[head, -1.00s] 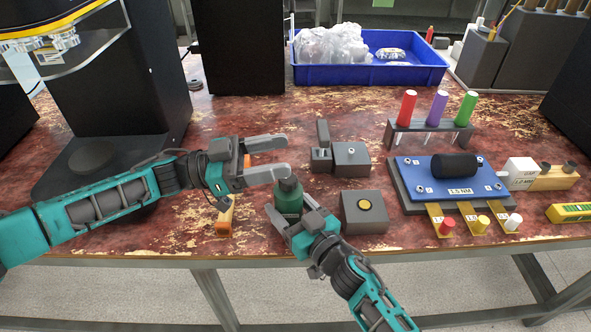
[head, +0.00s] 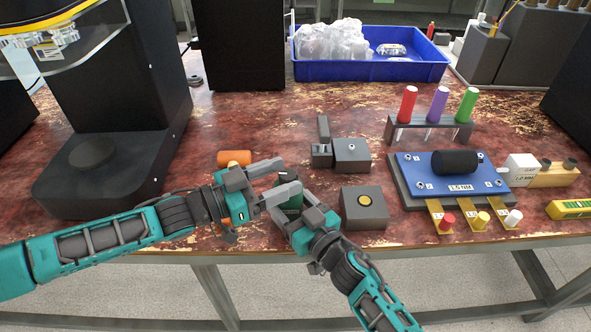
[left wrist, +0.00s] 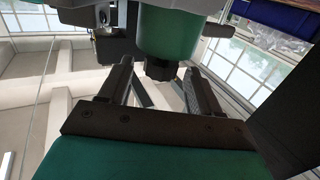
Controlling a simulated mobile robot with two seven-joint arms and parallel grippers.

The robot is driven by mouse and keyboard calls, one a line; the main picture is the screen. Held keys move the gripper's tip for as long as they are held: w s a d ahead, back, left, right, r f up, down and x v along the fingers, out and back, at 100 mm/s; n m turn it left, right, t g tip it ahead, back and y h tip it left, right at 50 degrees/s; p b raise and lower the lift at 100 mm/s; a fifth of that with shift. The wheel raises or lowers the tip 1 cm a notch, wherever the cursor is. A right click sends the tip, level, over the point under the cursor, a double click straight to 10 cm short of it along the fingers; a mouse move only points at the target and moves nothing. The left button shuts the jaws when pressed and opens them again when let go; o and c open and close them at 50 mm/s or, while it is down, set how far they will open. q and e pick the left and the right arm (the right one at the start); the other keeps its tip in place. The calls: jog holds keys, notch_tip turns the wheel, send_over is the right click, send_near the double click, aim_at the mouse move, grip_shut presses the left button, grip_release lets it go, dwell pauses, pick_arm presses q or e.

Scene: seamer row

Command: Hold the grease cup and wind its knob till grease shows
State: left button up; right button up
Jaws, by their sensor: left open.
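The green grease cup (head: 289,206) is held upright near the front edge of the table, largely hidden by fingers in the head view. My right gripper (head: 302,206) is closed around its body from the front right. My left gripper (head: 286,178) is open and reaches in from the left at the cup's top. In the left wrist view the green cup (left wrist: 168,32) hangs inverted with its dark knob (left wrist: 160,70) between my open left fingers (left wrist: 160,82). I cannot tell whether they touch the knob. No grease is discernible.
A grey block with a yellow button (head: 364,201) stands just right of the cup, a grey fixture (head: 351,155) behind it. A blue board (head: 420,173) lies farther right. An orange cylinder (head: 234,158) lies behind my left arm. A blue tray (head: 370,72) is at the back.

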aim_at(295, 171)
pick_arm(q)
jog(key=shift+x, duration=1.85)
jog(key=shift+c, duration=0.4)
jog(key=c, duration=0.9)
jog(key=shift+g, duration=0.3)
